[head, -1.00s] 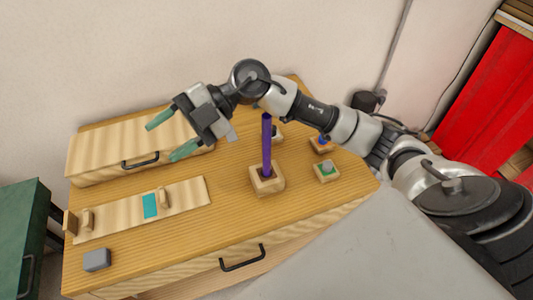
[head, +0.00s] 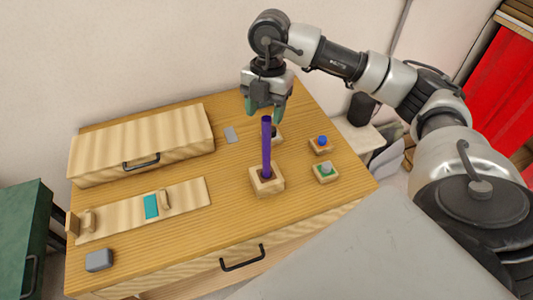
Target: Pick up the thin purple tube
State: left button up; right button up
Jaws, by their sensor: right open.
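The thin purple tube (head: 266,143) stands upright in a square wooden holder (head: 276,184) on the wooden table. My right gripper (head: 265,108) is open, with green fingertips pointing down. My left gripper is not in the head view.
Behind the tube is another small block (head: 277,135), partly hidden. A wooden box (head: 142,143), a slatted board (head: 187,194) and a grey block (head: 99,260) are at left.

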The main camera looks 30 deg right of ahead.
aim_at(266, 129)
jog(key=f+p, duration=0.2)
jog(key=f, duration=0.2)
jog(key=shift+s+f, duration=0.15)
jog(key=shift+s, duration=0.05)
jog(key=shift+a+f, duration=0.1)
jog(key=shift+f, duration=0.45)
grip_shut()
